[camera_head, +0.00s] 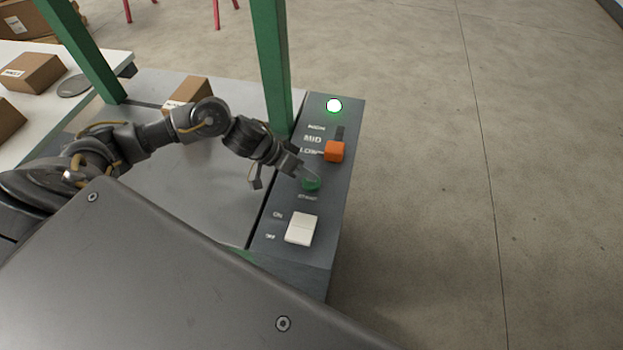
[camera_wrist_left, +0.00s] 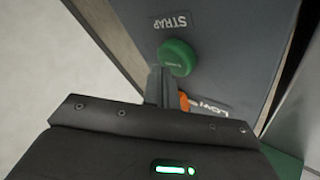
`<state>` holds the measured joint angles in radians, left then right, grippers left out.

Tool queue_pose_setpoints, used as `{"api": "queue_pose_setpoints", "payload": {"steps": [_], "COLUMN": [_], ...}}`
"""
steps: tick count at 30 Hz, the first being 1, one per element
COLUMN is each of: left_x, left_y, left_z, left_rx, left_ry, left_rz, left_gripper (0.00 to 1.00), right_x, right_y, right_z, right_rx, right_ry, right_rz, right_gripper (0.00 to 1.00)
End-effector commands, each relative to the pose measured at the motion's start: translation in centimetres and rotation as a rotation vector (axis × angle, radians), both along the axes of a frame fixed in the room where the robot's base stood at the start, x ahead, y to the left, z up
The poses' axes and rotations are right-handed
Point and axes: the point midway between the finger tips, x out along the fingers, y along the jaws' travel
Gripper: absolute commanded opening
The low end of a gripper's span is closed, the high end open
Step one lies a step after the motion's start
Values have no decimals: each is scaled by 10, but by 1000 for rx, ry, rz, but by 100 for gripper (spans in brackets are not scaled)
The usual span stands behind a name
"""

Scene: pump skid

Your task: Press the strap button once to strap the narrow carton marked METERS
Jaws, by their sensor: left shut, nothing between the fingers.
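The green strap button (camera_head: 310,184) sits on the dark control panel (camera_head: 345,130), with a STRAP label beside it. It also shows in the left wrist view (camera_wrist_left: 177,56). My right gripper is not in view.
The panel also has an orange slider knob (camera_head: 334,151), a white rocker switch (camera_head: 301,228) and a lit green-white lamp (camera_head: 334,105). A green frame post (camera_head: 271,60) rises beside the panel. More cartons (camera_head: 32,72) stand on a white table at left. Open floor lies right.

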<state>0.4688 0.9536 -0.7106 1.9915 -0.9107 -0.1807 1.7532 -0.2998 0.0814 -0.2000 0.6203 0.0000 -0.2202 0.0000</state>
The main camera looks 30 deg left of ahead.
Motion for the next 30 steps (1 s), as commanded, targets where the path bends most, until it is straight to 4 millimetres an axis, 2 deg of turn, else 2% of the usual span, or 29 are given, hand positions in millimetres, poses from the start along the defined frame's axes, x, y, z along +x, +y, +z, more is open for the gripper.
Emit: {"api": "queue_pose_setpoints", "payload": {"steps": [30], "left_x": [0], "left_y": [0], "left_z": [-8], "left_rx": [-1], "left_ry": [-1], "left_rz": [0], "left_gripper": [0], "right_x": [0], "right_y": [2], "right_z": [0], "right_rx": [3], "right_ry": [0], "right_rz": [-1], "right_gripper": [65]}}
